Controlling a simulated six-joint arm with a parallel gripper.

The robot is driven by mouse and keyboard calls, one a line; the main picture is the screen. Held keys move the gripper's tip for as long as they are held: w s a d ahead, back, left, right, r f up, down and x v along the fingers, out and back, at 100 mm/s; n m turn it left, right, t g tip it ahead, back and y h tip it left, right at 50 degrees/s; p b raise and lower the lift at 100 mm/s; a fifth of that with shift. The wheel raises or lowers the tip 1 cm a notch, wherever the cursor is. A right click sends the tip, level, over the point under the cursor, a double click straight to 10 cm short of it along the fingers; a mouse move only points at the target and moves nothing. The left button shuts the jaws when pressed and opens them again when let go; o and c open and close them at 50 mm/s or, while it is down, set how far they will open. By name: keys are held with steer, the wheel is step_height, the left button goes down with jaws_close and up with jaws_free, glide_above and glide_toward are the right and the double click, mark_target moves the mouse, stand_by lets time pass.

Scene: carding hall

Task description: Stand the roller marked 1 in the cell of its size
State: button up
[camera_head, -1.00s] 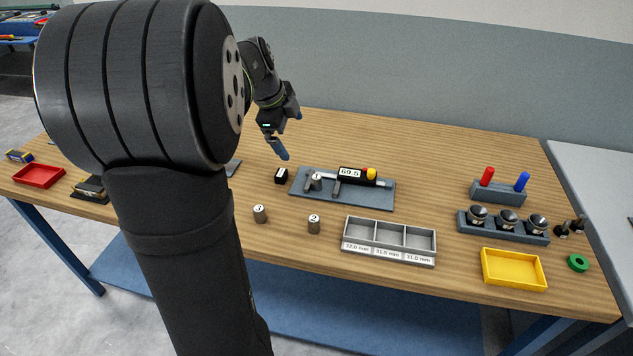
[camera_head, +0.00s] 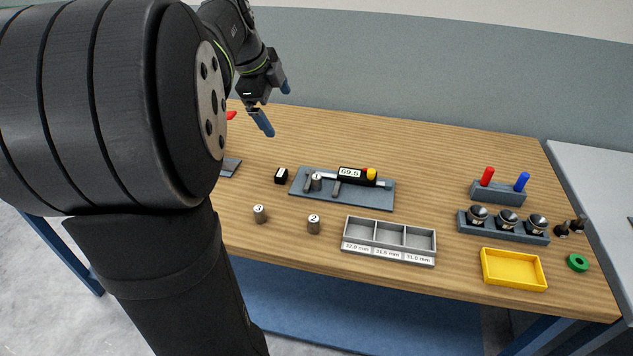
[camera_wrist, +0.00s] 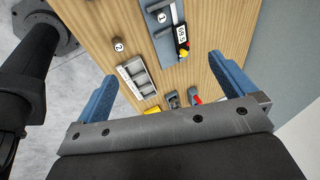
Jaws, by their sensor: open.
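The roller marked 1 (camera_head: 317,181) is a small metal cylinder standing on the grey-blue mat (camera_head: 370,201) by the jaws of a caliper (camera_head: 350,175); its number shows in the wrist view (camera_wrist: 162,17). The caliper display seems to read 69.5. The grey tray (camera_head: 388,257) has three empty cells in a row, labelled about 32.0, 31.5 and 31.0 mm; the last label is hard to read. My gripper (camera_head: 276,107) is open and empty, raised above the table's back left and apart from the roller. Its blue fingers stand wide in the wrist view (camera_wrist: 165,88).
A roller marked 2 (camera_head: 313,224) and another roller (camera_head: 259,214) stand left of the tray. A yellow tray (camera_head: 513,284), a holder with metal knobs (camera_head: 503,237) and a red-and-blue peg stand (camera_head: 498,197) are at right.

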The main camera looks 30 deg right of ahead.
steer(key=shift+s+a+r, duration=0.1)
steer(key=shift+a+r, duration=0.15)
steer(key=shift+r, duration=0.3)
steer(key=shift+c, duration=0.2)
steer(key=c, duration=1.3)
steer(key=shift+f, duration=0.1)
steer(key=n+g, duration=0.3)
steer(key=n, duration=0.1)
glide_toward(315, 177)
steer(key=shift+n, duration=0.3)
steer(key=x, duration=0.5)
steer(key=shift+d+f, duration=0.1)
steer(key=shift+d, duration=0.15)
steer(key=shift+x, duration=2.9)
